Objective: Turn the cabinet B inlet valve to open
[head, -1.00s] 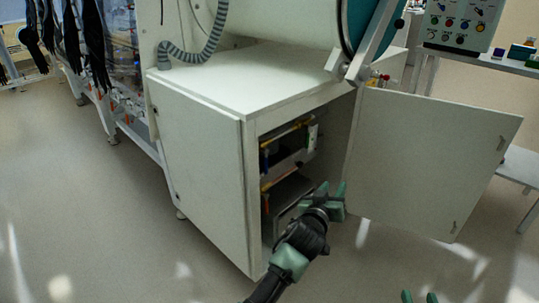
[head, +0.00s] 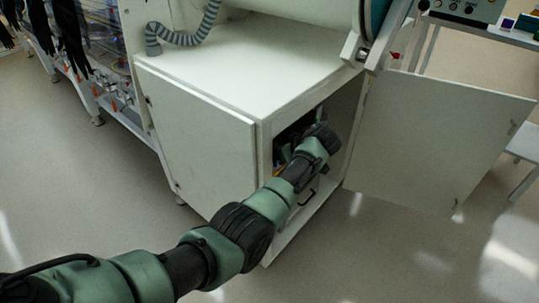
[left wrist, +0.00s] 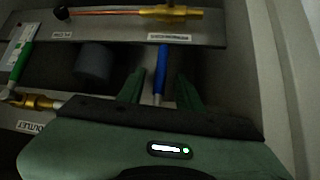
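In the left wrist view a blue valve handle (left wrist: 160,72) stands between the two green fingers of my left gripper (left wrist: 160,88). The fingers are apart, with a gap on each side of the handle. The handle's lower end and any valve body under it are hidden by my gripper. A green handle (left wrist: 22,62) meets a brass fitting (left wrist: 32,102) at the left, above an OUTLET label (left wrist: 32,127). I cannot read an inlet label. In the head view my left arm reaches into the open cabinet (head: 207,143), and its gripper is hidden inside. My right gripper is out of view.
The cabinet door (head: 437,142) stands swung open to the right. In the left wrist view, a brass fitting on a copper pipe (left wrist: 170,12) runs along the top, and a dark cylinder (left wrist: 93,62) sits left of my fingers. The cabinet side wall (left wrist: 285,60) is close at right.

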